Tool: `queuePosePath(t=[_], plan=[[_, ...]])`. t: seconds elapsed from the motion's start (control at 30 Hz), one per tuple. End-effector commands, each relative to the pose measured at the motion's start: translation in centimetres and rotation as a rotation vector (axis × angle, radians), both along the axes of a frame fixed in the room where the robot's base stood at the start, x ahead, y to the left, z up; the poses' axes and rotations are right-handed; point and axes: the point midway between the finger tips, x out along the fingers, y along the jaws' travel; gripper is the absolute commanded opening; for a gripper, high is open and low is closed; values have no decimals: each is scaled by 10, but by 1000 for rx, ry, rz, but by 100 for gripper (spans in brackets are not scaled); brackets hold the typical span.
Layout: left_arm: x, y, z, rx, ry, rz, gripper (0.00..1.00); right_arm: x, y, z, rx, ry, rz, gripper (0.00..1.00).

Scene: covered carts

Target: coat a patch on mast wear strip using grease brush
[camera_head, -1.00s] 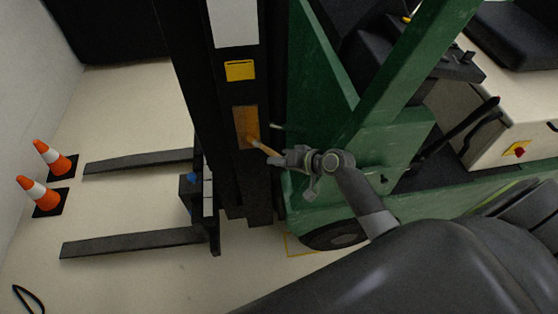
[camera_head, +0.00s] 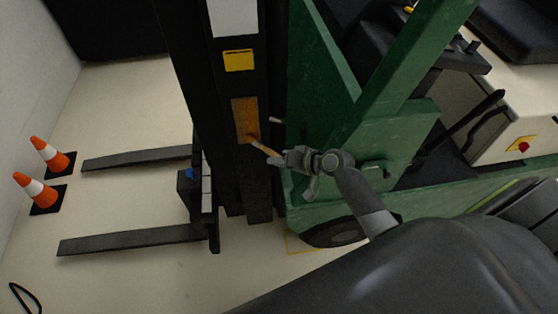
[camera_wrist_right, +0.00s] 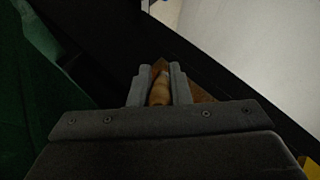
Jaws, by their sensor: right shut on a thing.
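The mast wear strip (camera_head: 245,112) is a brown-orange rectangle on the black mast, below a yellow label. My right gripper (camera_head: 282,160) is shut on the grease brush (camera_head: 263,149), a thin wooden-handled tool pointing up and left. The brush's tip is at the lower part of the strip; I cannot tell whether it touches. In the right wrist view the brush handle (camera_wrist_right: 160,93) sits between the two fingers, with the brown strip (camera_wrist_right: 200,95) behind it. The bristles are hidden there. My left gripper is not in view.
The green forklift body (camera_head: 330,180) stands right of the mast (camera_head: 190,70), close to my right arm. Two black forks (camera_head: 130,241) reach left over the floor. Orange cones (camera_head: 38,190) stand at the far left. Open floor lies around the forks.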

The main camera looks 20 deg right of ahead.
Motion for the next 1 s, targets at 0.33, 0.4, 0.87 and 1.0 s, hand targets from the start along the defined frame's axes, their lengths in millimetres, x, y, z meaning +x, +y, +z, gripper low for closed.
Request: queuePosePath(t=[0.33,0.4,0.87,1.0], plan=[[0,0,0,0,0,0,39,0,0,-1,-1,0,-1,0],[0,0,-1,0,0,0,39,0,0,-2,-1,0,-1,0],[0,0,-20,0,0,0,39,1,0,-24,0,0,-2,0],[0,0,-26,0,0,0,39,1,0,-31,0,0,-2,0]])
